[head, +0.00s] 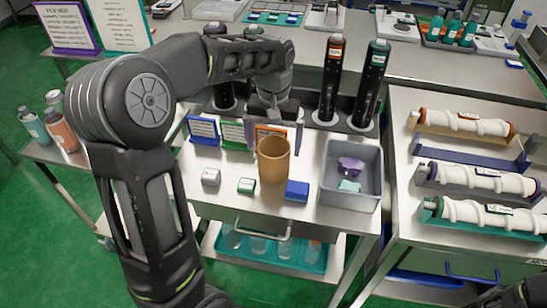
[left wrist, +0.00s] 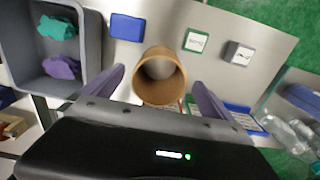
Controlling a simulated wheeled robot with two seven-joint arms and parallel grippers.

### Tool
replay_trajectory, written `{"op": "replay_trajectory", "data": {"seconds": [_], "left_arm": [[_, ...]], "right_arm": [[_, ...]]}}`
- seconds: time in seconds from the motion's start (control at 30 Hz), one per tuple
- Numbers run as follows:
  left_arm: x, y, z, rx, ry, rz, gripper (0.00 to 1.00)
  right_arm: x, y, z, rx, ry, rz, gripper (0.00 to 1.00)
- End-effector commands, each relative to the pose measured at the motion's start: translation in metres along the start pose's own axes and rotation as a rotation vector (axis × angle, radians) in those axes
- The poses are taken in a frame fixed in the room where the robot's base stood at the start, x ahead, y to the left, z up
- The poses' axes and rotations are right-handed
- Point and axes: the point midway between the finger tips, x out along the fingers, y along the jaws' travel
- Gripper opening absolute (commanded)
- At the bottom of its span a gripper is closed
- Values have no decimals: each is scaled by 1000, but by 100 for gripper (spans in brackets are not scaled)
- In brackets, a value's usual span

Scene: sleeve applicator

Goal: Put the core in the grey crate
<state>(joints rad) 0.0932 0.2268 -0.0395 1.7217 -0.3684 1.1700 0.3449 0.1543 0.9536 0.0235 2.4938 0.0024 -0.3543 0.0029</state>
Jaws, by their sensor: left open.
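The core, a brown cardboard tube (head: 273,160), stands upright on the light table in front of small sign cards. In the left wrist view the core (left wrist: 160,76) shows its open end between my fingers. My left gripper (head: 275,142) is open, with one finger on each side of the core; I cannot tell whether either touches it. The grey crate (head: 350,200) stands right of the core. It holds a purple and a teal crumpled piece. The crate (left wrist: 88,20) also shows at the left of the left wrist view. My right gripper is not in view.
A blue block (head: 297,191) lies between core and crate. A green-edged block (head: 246,186) and a grey block (head: 211,177) lie to the left. Tall dark applicators (head: 374,85) stand in a rack behind. White rollers (head: 480,178) lie on the right table.

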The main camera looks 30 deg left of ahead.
Motion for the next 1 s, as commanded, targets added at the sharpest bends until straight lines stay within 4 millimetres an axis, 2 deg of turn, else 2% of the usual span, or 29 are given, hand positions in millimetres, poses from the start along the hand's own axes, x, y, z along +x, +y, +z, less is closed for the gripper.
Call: {"op": "replay_trajectory", "data": {"seconds": [0.1, 0.27, 0.87, 1.0], "left_arm": [[-19, 1, 0, 1, 2, 1, 98], [-31, 0, 0, 0, 0, 1, 98], [-32, 0, 0, 0, -1, 0, 98], [-32, -3, 0, -7, 9, 3, 100]], "right_arm": [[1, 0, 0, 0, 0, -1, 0], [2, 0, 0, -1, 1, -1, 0], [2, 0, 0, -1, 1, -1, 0], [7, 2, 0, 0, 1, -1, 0]]}}
